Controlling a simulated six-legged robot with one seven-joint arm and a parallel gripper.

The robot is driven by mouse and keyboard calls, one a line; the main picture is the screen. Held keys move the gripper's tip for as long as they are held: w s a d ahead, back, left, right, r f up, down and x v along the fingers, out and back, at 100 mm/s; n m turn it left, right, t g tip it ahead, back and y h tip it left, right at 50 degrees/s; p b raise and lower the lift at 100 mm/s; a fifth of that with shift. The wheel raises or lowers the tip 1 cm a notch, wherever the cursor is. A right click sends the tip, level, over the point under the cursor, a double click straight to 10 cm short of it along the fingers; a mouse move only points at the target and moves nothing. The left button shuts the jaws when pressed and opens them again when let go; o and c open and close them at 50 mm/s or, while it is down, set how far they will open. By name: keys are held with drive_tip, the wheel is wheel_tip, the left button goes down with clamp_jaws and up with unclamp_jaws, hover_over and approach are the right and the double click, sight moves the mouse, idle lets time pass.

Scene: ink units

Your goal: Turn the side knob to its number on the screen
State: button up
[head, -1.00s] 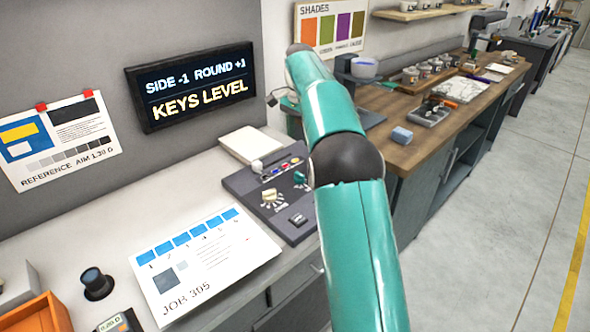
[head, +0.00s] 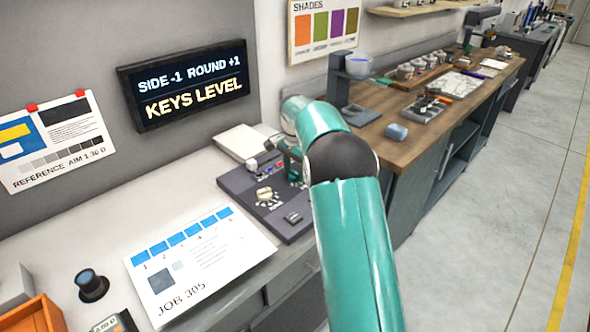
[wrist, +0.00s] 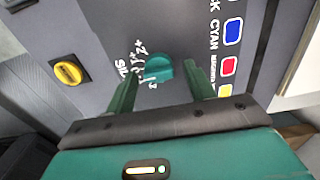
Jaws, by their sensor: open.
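The teal side knob (wrist: 158,70) sits on the dark grey panel in the wrist view, with a printed number scale and the label SIDE beside it. My gripper (wrist: 163,77) is open, with one finger on each side of the knob; I cannot tell whether they touch it. In the head view my arm hides the knob, and the gripper (head: 291,163) is at the panel's far side. The screen (head: 190,84) on the wall reads SIDE -1, ROUND +1, KEYS LEVEL. The knob's exact setting is hard to read.
The panel (head: 238,188) also carries a cream knob (head: 266,195) and a small dark switch (head: 293,217). The wrist view shows a yellow knob (wrist: 68,73) and coloured keys, including a blue one (wrist: 233,31). A JOB 305 sheet (head: 215,256) lies in front.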

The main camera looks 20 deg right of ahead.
drive_tip(key=shift+c, duration=0.2)
drive_tip(key=c, duration=0.9)
drive_tip(key=shift+c, duration=0.2)
drive_tip(key=shift+n, duration=0.3)
drive_tip(key=shift+w+n, duration=0.1)
drive_tip(key=shift+n, duration=2.5)
drive_tip(key=o, duration=1)
